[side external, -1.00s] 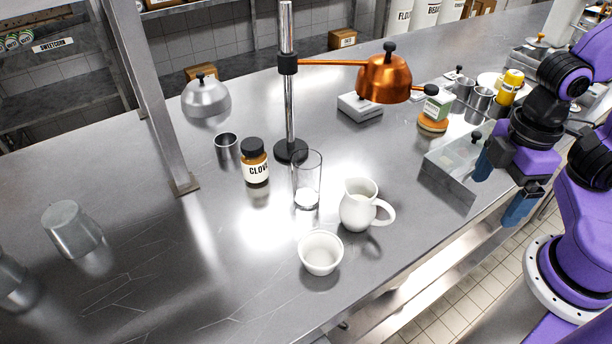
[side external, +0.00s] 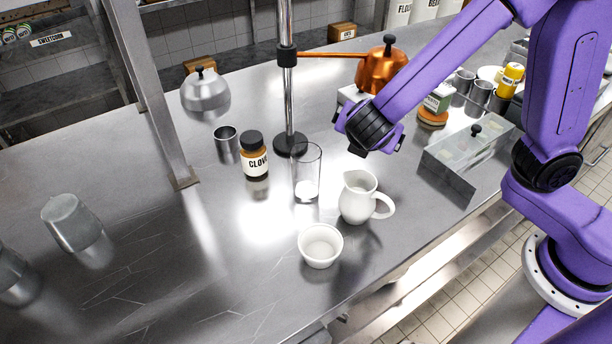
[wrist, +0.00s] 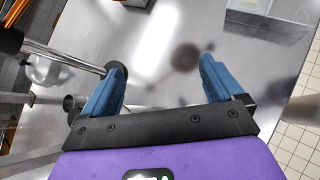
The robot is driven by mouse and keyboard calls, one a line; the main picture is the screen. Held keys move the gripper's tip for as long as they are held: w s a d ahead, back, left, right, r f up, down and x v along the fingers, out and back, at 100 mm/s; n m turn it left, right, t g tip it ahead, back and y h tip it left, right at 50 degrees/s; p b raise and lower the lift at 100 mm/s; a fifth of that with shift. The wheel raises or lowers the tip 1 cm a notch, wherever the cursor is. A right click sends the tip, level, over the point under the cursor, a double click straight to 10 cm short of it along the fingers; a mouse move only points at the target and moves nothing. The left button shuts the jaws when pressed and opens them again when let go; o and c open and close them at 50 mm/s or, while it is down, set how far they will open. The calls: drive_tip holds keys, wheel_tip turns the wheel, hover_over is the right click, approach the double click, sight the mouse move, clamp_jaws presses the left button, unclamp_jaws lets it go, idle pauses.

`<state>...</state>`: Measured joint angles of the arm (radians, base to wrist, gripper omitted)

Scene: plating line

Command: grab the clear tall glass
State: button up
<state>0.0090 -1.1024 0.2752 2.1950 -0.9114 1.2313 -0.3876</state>
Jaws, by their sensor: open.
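The clear tall glass (side external: 307,173) stands upright on the steel bench in the side view, left of the white pitcher and just in front of the stand's round base. My gripper (wrist: 160,80) is open and empty in the wrist view, its two blue fingers wide apart above bare bench. In the side view the end of my arm hangs above the bench, to the right of the glass and higher than it; the fingers cannot be made out there. I cannot make out the glass in the wrist view.
A white pitcher (side external: 357,203), a white bowl (side external: 321,247) and a clove jar (side external: 254,160) stand near the glass. The lamp's upright pole (side external: 287,90) rises behind it. A clear lidded box (side external: 452,168) stands to the right.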

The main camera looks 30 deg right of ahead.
sight(306, 148)
drive_tip(key=w+a+n+t, duration=0.5)
drive_tip(key=w+a, duration=0.1)
drive_tip(key=a, duration=0.3)
drive_tip(key=shift+a+f+n+h, duration=0.15)
drive_tip(key=shift+f+n+h, duration=0.2)
drive_tip(key=shift+f, duration=1.5)
wheel_tip(306, 148, down, 2)
drive_tip(key=shift+f, duration=0.15)
drive_tip(key=shift+x, duration=1)
drive_tip(key=shift+w+d+f, duration=0.25)
drive_tip(key=shift+w, duration=0.05)
drive_tip(key=c, duration=1.5)
